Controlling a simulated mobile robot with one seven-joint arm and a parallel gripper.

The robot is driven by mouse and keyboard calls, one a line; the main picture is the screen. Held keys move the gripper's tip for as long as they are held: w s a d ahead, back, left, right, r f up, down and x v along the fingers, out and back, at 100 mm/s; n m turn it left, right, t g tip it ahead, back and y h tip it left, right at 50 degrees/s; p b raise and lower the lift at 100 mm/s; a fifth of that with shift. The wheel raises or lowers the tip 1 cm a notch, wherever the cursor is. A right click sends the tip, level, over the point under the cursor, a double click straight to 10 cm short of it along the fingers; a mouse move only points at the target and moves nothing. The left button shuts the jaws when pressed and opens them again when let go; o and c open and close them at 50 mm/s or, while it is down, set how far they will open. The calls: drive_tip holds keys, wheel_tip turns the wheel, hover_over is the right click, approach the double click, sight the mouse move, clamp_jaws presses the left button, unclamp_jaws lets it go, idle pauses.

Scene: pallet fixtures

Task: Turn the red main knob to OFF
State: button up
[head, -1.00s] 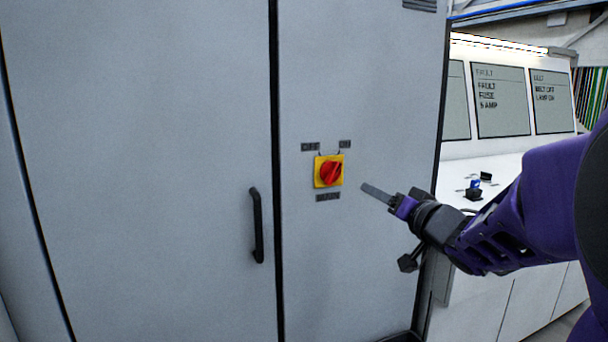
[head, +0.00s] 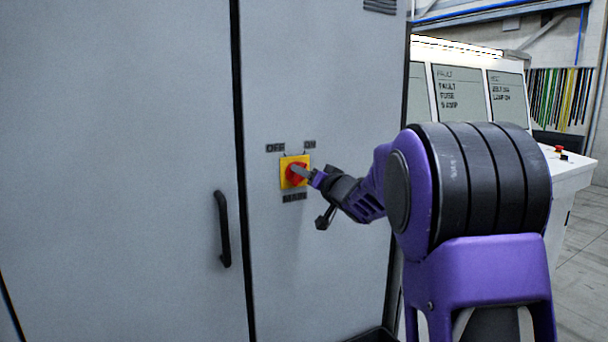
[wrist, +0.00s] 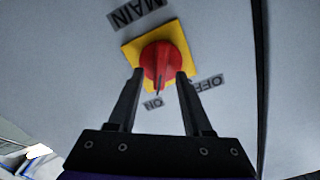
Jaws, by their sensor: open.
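The red main knob (head: 295,181) sits on a yellow square plate (head: 285,163) on the grey cabinet door. In the wrist view the knob (wrist: 157,60) appears upside down, and its dark pointer mark faces the ON label (wrist: 153,102). The OFF label (wrist: 203,84) is to the right there; in the head view the OFF label (head: 275,148) is at the plate's upper left. My gripper (wrist: 160,76) is open, with one finger on each side of the knob's near part. Contact cannot be told. In the head view my gripper (head: 297,171) partly covers the knob.
A black door handle (head: 223,229) stands out from the cabinet left of the knob. A MAIN label (head: 294,198) is below the plate. A bench with fault panels (head: 459,95) stands behind at the right. The cabinet face around the knob is clear.

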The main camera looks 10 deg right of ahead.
drive_tip(key=shift+w+a, duration=0.15)
drive_tip(key=shift+w, duration=0.25)
drive_tip(key=shift+c, duration=0.3)
clamp_jaws()
drive_tip(key=n+b, duration=0.1)
drive_tip(key=n, duration=0.3)
drive_tip(key=n+b, duration=0.1)
drive_tip(key=n, duration=0.3)
drive_tip(key=n+b, duration=0.2)
drive_tip(key=n, duration=0.1)
drive_tip(key=shift+s+a+n, duration=0.15)
drive_tip(key=shift+a+n, duration=0.25)
idle(0.3)
